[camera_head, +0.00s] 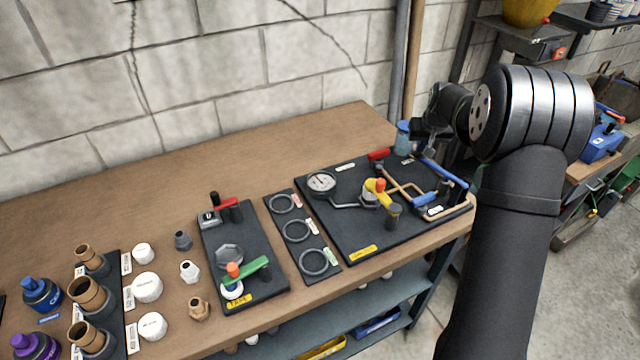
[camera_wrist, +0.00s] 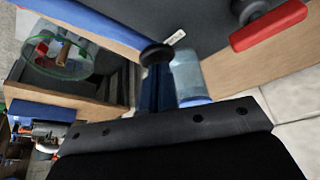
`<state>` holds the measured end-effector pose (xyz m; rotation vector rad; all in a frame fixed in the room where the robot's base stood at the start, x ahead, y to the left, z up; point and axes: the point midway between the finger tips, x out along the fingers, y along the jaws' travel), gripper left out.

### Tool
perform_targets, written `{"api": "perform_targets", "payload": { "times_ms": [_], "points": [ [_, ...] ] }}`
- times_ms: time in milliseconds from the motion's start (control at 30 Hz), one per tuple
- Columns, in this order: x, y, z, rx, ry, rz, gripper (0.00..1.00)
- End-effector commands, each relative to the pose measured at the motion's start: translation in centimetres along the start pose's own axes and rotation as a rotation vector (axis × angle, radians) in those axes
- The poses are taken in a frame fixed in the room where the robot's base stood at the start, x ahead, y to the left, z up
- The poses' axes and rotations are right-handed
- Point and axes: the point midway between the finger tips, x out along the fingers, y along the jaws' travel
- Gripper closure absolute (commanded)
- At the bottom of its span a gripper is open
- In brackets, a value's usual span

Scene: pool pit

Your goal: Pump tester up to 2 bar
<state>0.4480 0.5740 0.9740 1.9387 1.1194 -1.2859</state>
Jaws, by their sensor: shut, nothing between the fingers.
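The tester is on a dark board (camera_head: 330,215) at the right end of the bench. It has a round white-faced gauge (camera_head: 322,183), copper pipework (camera_head: 400,187) and a yellow valve lever (camera_head: 378,192). A red lever (camera_head: 378,154) is at the back, also large in the wrist view (camera_wrist: 268,25). A long blue handle (camera_head: 446,173) runs along the right side. A blue translucent cylinder (camera_head: 403,135) stands at the back, also in the wrist view (camera_wrist: 188,75). My gripper (camera_head: 421,142) is shut and empty, close to this cylinder; contact is unclear. The gauge reading is too small to tell.
Left of the tester lie a panel with several rings (camera_head: 297,232), a tape board (camera_head: 240,262) with red and green levers, and loose fittings. Pipes (camera_head: 405,60) run up the wall behind. The back of the bench top (camera_head: 200,170) is clear.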

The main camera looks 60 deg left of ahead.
Motion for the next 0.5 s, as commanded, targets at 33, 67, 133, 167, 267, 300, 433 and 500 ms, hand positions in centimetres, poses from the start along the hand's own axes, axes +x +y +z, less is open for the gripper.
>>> {"api": "perform_targets", "payload": {
  "times_ms": [33,67,133,167,267,300,433,500],
  "points": [
    [0.2,0.0,0.1,0.000,-0.001,0.000,1.00],
    [0.3,0.0,0.1,0.000,-0.001,0.000,1.00],
    [0.4,0.0,0.2,0.000,-0.001,0.000,1.00],
    [0.5,0.0,0.2,0.000,-0.001,0.000,1.00],
    [0.4,0.0,0.2,0.000,0.000,0.000,1.00],
    [0.4,0.0,0.1,0.000,0.000,0.000,1.00],
    [-0.2,0.0,-0.1,0.000,0.000,0.000,1.00],
    [-0.8,0.0,-0.3,0.000,0.001,0.000,1.00]
  ]
}}
